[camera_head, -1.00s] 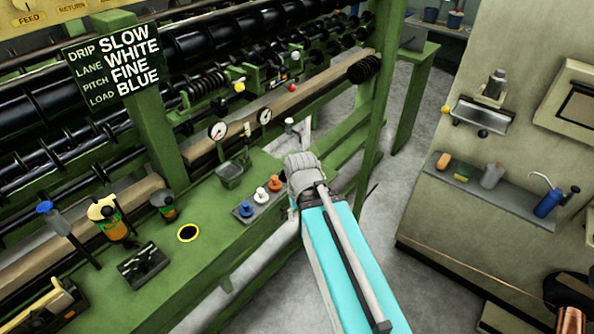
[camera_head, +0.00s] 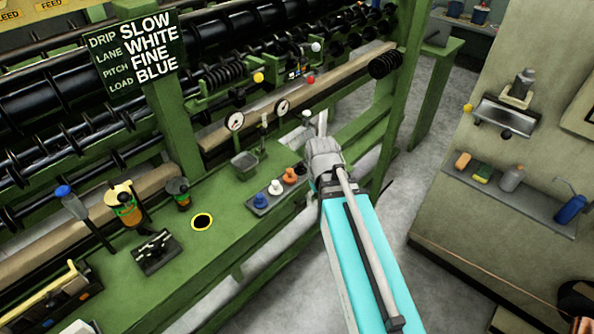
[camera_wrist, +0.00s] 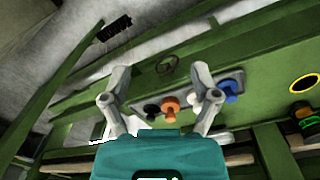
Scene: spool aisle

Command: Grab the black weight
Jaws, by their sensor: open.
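A row of small knobbed weights stands on a grey rack (camera_head: 250,208) on the green bench: blue (camera_head: 260,200), white (camera_head: 275,187) and orange (camera_head: 289,175). The black weight (camera_wrist: 152,110) shows in the wrist view as a small dark knob at the left end of the row, beside the orange weight (camera_wrist: 171,104). In the head view my arm's end largely hides that end. My gripper (camera_wrist: 159,74) is open and empty, its fingers spread either side of the black and orange weights in the picture; the distance to them is unclear. In the head view my gripper (camera_head: 315,122) is beyond the rack.
A green post (camera_head: 400,130) rises to the right of my gripper. Open floor lies farther right.

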